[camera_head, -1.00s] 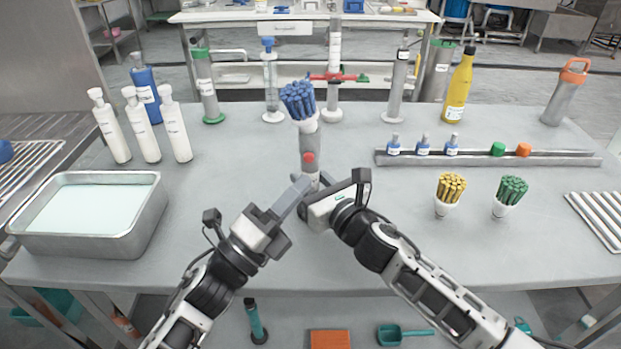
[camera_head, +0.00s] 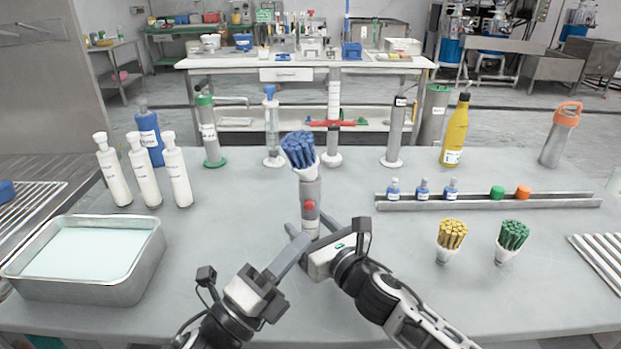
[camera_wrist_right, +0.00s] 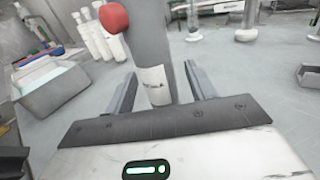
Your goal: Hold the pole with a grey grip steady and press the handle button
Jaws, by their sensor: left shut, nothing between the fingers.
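The grey-bodied pole (camera_head: 311,192) stands upright near the middle of the table, topped by a white cup with a blue bundle (camera_head: 300,150). A round red button (camera_head: 309,207) sits on its near side; it also shows in the right wrist view (camera_wrist_right: 114,17). My right gripper (camera_head: 308,236) is open at the pole's lower part. In the right wrist view its fingers lie on either side of the grey pole (camera_wrist_right: 152,50), with gaps visible. My left gripper (camera_head: 304,243) is shut and empty, its tips low at the near left of the pole, below the button. Contact there is unclear.
A metal basin (camera_head: 140,268) stands at the left, with white bottles (camera_head: 145,170) behind it. Yellow (camera_head: 452,234) and green (camera_head: 513,235) bundles in cups stand to the right. A metal rail (camera_head: 470,203) holds small bottles. Several tall devices line the back.

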